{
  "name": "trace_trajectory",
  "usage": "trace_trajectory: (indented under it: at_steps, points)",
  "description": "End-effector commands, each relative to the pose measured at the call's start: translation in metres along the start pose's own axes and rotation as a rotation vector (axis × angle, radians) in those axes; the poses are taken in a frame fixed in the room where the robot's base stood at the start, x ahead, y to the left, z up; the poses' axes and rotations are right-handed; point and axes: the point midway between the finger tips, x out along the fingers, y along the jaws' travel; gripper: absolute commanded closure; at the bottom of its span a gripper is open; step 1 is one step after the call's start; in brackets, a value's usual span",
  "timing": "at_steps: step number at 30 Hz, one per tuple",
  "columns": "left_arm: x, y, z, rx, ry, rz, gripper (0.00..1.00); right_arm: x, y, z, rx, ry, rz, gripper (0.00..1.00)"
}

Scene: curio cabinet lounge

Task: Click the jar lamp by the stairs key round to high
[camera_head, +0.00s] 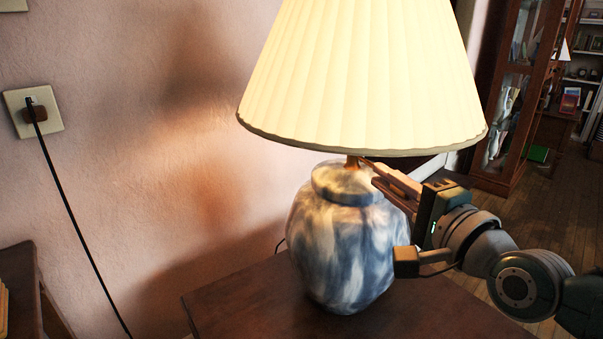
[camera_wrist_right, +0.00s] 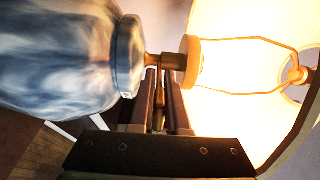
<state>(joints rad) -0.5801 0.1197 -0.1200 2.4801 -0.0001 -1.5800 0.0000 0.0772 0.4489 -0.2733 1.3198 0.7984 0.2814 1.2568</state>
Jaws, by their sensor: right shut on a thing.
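The jar lamp (camera_head: 340,240) stands upright on a dark wooden table, with a blue and white marbled jar body and a pleated cream shade (camera_head: 360,75) that glows. In the right wrist view the jar (camera_wrist_right: 60,55) is at the left and the lit shade (camera_wrist_right: 235,115) at the right, with a brass neck (camera_wrist_right: 165,61) between them. My right gripper (camera_head: 370,172) reaches in from the right just under the shade. In the wrist view its fingers (camera_wrist_right: 163,76) are closed at the neck, on the small key, which they mostly hide. My left gripper is not in view.
The table (camera_head: 240,300) has bare wood left of the lamp. A wall socket (camera_head: 33,112) with a black cord is at the left. A glass cabinet (camera_head: 510,90) stands at the back right, beyond open wooden floor.

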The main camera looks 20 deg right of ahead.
Motion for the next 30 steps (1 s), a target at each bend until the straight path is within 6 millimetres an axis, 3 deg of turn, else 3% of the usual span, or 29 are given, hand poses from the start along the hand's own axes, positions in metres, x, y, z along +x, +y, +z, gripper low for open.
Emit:
trace_trajectory:
  at_steps: [1,2,9,20,30]
  points:
    - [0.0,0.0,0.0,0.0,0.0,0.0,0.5,0.0,0.0,0.0,-0.001,0.001,-0.001,1.0]
    - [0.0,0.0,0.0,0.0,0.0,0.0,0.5,0.0,0.0,0.0,-0.001,0.001,-0.001,0.84]
    - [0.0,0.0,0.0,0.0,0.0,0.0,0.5,0.0,0.0,0.0,-0.001,0.0,-0.001,0.57]
    - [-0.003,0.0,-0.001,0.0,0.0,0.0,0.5,-0.007,0.0,0.0,-0.001,0.0,0.001,0.56]
    - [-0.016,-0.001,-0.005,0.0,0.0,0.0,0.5,-0.067,-0.001,0.0,-0.002,0.0,0.003,0.56]
